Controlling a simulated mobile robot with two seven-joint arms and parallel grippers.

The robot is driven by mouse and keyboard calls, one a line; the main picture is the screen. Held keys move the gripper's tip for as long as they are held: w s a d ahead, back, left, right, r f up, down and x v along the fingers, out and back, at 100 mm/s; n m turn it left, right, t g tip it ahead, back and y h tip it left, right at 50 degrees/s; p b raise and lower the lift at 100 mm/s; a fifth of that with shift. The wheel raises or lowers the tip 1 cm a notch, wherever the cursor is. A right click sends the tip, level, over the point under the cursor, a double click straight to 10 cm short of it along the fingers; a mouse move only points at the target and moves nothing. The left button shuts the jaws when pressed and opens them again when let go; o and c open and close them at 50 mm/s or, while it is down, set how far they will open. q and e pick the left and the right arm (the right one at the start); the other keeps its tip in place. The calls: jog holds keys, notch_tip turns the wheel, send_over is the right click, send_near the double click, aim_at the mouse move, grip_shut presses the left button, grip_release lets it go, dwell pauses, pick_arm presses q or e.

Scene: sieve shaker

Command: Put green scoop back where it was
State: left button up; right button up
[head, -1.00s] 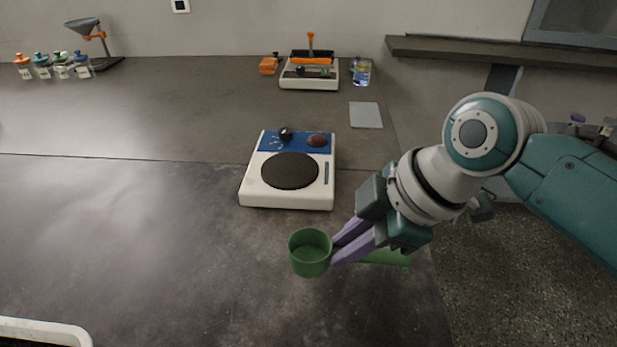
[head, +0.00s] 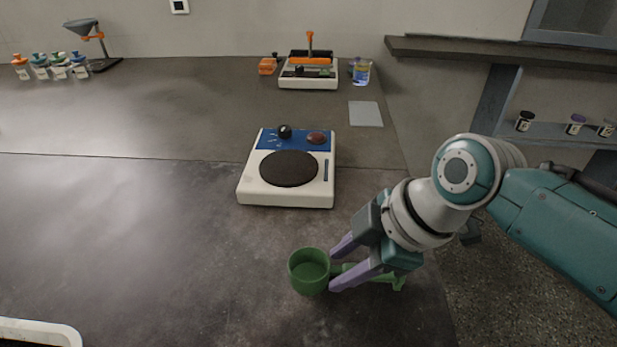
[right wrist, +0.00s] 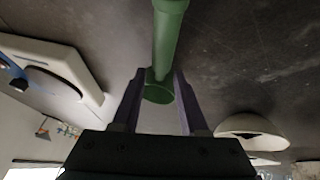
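The green scoop (head: 309,272) is at the front right of the bench, its cup upright with the opening up. It appears to rest on the bench top. Its handle points right, below my right gripper (head: 338,265). The gripper's two purple fingers are spread, one on each side of the handle near the cup. In the right wrist view, the green handle (right wrist: 167,45) runs up from between the fingertips (right wrist: 158,75), with visible gaps on both sides. Part of the handle is hidden by the gripper in the head view. My left gripper is not in view.
A white hotplate with a blue panel (head: 257,190) stands just behind the scoop. A white tray rim (head: 40,328) is at the front left. The bench's right edge is close to the scoop. A grey pad (head: 365,114) lies farther back. The left middle is clear.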

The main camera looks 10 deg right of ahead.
jog(key=shift+r, duration=0.25)
jog(key=shift+s+d+r+p, duration=0.1)
jog(key=shift+d+r+p, duration=0.05)
jog(key=shift+r+p, duration=0.25)
jog(key=p+v, duration=0.3)
jog(key=v, duration=0.7)
jog(key=s+d+r+m+h, duration=0.1)
jog(key=s+d+m+h, duration=0.1)
jog(key=s+m, duration=0.6)
jog(key=s+d+r+m+h, duration=0.1)
jog(key=s+m+h, duration=0.1)
jog(key=s+m, duration=0.5)
jog(key=shift+n, duration=0.9)
jog(key=r+p, duration=1.5)
jog(key=s+r+p, duration=0.1)
jog(key=r+p, duration=1.4)
jog(key=s+r+p, duration=0.1)
jog(key=r+p, duration=1.4)
jog(key=shift+s+d, duration=0.1)
jog(key=shift+d, duration=0.05)
